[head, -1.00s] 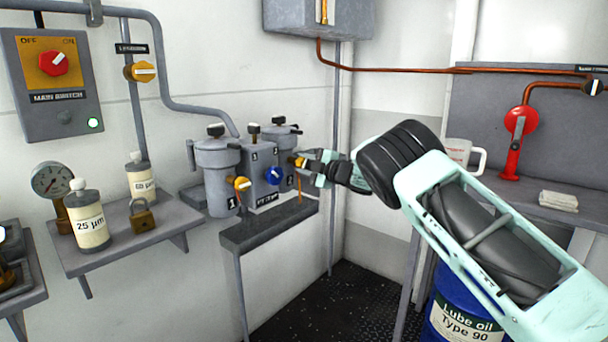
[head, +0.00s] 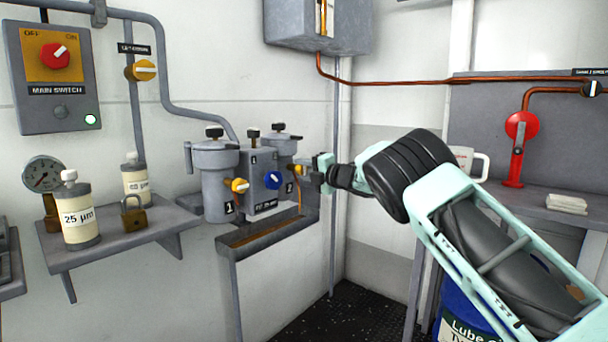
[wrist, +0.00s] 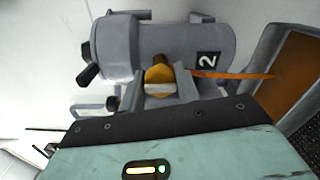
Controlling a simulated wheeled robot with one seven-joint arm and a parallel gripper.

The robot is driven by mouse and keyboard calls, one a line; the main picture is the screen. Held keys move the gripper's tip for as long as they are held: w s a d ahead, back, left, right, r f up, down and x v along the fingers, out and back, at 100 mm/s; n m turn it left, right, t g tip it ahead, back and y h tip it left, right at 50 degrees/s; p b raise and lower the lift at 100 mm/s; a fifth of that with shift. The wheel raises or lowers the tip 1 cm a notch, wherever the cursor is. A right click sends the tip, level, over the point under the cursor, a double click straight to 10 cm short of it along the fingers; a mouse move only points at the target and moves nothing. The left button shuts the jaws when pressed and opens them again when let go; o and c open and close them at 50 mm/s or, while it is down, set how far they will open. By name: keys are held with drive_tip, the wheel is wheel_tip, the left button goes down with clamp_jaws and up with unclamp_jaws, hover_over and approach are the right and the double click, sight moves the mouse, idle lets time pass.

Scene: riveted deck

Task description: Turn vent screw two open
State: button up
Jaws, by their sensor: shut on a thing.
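A twin filter unit is mounted on the wall, with grey bowls on either side of a middle block. The bowl marked 2 (wrist: 170,48) fills the upper part of the wrist view; in the head view it is the right one (head: 281,158). Its yellow vent screw (wrist: 157,76) is between the fingers of my gripper (wrist: 160,90), which is shut on it. In the head view my gripper (head: 308,169) reaches it from the right and partly hides it. A thin orange-brown stream (wrist: 235,75) runs from the screw down to the tray.
A grey drip tray (head: 235,240) below the filters has brown liquid in it.

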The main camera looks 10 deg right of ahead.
drive_tip(key=shift+f, duration=0.1)
idle(0.3)
drive_tip(key=o, duration=1)
drive_tip(key=v, duration=1.7)
drive_tip(key=shift+s+d, duration=0.1)
drive_tip(key=shift+s, duration=0.05)
